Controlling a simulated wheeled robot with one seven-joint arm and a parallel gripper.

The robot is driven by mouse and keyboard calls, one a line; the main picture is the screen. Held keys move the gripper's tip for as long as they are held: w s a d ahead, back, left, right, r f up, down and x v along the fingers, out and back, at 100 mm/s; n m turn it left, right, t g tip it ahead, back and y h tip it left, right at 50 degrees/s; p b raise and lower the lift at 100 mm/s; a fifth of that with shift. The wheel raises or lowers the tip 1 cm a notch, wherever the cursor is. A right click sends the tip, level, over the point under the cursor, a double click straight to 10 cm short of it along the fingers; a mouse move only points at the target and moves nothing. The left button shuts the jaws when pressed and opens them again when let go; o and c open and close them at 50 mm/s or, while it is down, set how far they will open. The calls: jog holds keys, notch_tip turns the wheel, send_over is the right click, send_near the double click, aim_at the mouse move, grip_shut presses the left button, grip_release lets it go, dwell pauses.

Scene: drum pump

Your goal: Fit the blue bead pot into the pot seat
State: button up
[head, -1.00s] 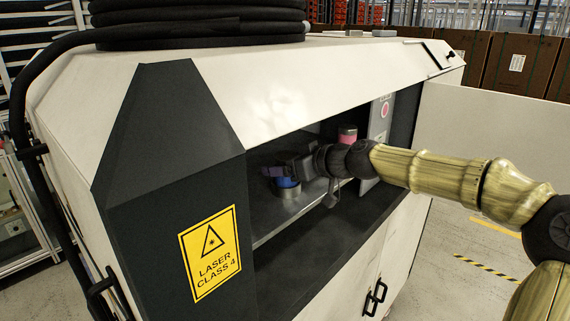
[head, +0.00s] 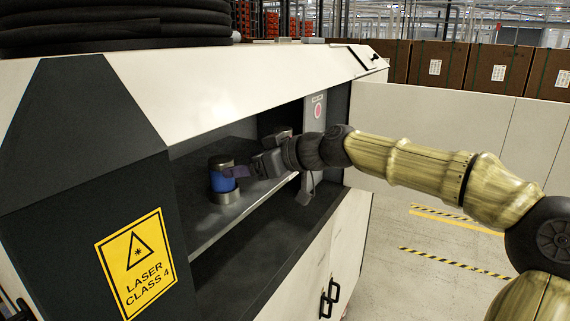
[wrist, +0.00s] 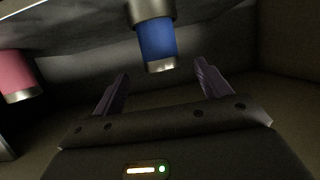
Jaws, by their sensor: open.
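The blue bead pot (head: 222,180), with a dark metallic cap, stands upright on the shelf inside the machine opening. Its lower end sits in the round metal pot seat (head: 228,196); I cannot tell how deep. In the wrist view, which looks upside down, the blue pot (wrist: 157,42) hangs from the seat (wrist: 152,10) at the top. My gripper (head: 238,172) is open and empty, just right of the pot in the head view. In the wrist view, the pot is beyond the spread fingertips (wrist: 160,78), roughly in line with the gap between them.
A pink pot (wrist: 15,78) stands to one side in the wrist view; my arm hides it in the head view. The opening has a sloped white hood (head: 220,90) above and a front shelf edge (head: 235,222) below. A grey panel (head: 313,125) stands at its right end.

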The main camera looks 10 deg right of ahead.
jog(key=b+v, duration=0.3)
jog(key=v, duration=0.6)
jog(key=shift+s, duration=0.1)
